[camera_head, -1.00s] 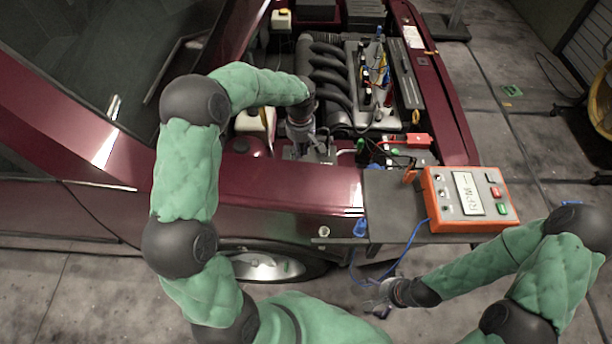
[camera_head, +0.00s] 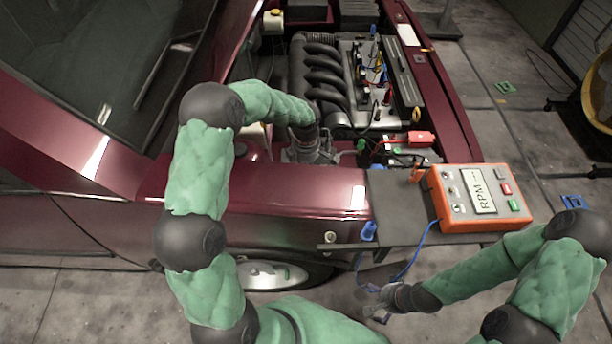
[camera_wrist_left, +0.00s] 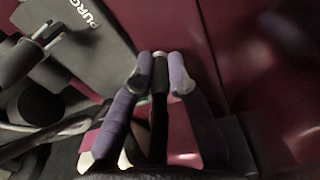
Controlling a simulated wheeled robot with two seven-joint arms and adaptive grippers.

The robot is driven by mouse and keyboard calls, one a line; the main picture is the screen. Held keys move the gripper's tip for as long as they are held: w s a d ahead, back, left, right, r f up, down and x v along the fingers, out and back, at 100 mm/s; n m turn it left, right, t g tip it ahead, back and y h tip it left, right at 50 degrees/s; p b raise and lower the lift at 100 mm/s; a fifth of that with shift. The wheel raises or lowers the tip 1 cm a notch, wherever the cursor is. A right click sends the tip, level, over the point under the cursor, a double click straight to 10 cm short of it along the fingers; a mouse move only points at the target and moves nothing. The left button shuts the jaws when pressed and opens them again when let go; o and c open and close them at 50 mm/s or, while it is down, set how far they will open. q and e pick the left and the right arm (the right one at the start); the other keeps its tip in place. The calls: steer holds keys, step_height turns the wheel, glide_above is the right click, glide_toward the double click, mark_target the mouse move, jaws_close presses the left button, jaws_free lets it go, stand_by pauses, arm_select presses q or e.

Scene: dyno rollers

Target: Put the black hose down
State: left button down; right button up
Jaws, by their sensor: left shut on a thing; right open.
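The black hose (camera_wrist_left: 160,100) shows in the left wrist view as a thin dark length between the two fingers of my left gripper (camera_wrist_left: 162,66). The fingers are shut on it. In the head view my left gripper (camera_head: 308,150) is low in the open engine bay, beside the black intake pipes, near the fender's inner edge. The hose cannot be made out there, and its ends are hidden. My right gripper (camera_head: 378,312) is open and empty, in front of the car below the grey tray.
The dark red car's fender (camera_head: 290,195) lies between my body and the engine (camera_head: 345,75). A grey tray (camera_head: 395,210) on the fender bears an orange RPM box (camera_head: 480,198) with a blue cable. A red-topped battery (camera_head: 420,138) sits right of my left gripper.

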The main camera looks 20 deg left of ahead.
arm_select(q)
step_height(320, 180, down, 4)
steer(key=shift+f+b, duration=0.2)
steer(key=shift+b, duration=0.35)
steer(key=shift+r, duration=0.1)
steer(key=shift+f, duration=0.2)
steer(key=c, duration=1.2)
jaws_free()
steer(key=shift+r, duration=0.15)
